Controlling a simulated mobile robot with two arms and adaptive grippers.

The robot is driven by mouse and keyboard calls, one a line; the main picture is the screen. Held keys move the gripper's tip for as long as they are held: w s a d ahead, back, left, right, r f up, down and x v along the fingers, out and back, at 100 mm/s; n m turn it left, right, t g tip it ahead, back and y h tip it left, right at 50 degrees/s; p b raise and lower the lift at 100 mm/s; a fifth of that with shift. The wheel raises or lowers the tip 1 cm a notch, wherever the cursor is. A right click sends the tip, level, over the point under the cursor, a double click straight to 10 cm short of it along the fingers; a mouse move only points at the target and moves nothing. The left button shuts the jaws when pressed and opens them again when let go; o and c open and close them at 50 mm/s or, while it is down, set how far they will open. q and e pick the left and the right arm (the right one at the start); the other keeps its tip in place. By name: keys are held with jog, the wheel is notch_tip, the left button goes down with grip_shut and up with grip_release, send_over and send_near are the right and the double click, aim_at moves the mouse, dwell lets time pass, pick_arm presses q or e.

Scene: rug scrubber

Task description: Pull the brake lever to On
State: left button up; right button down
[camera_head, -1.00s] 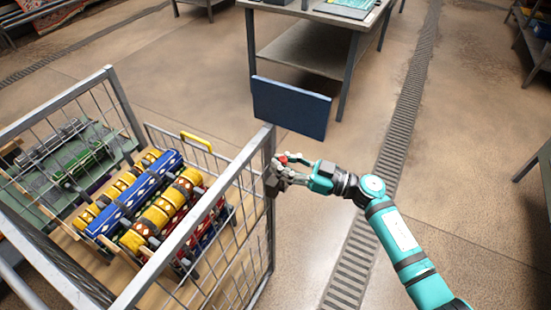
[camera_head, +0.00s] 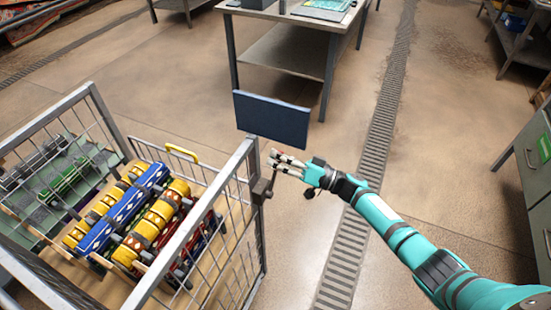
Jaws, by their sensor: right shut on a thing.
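The wire cart (camera_head: 190,240) stands at the lower left. On its near right corner post is a dark bracket (camera_head: 262,189), with the thin brake lever (camera_head: 269,178) rising from it toward my right gripper. My right gripper (camera_head: 278,162) is shut on the lever's upper end, just right of the post. The fingers hide most of the lever's tip; a little red shows there. I cannot read any On or Off marking. My left gripper is not in view.
The cart holds yellow, blue and red rollers (camera_head: 130,205) and has a yellow handle (camera_head: 182,153). A dark blue panel (camera_head: 271,119) stands behind it, near a metal table (camera_head: 290,52). A green drawer cabinet (camera_head: 530,160) is at right. Open floor with a drain grate lies between.

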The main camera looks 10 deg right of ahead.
jog(key=shift+d+f, duration=0.2)
dwell(0.3)
jog(key=c, duration=1.6)
grip_release()
jog(key=o, duration=0.5)
jog(key=shift+d, duration=0.2)
jog(key=shift+c, duration=0.2)
jog(key=shift+a+r, duration=0.1)
jog(key=v, duration=1.2)
jog(key=shift+s, duration=0.1)
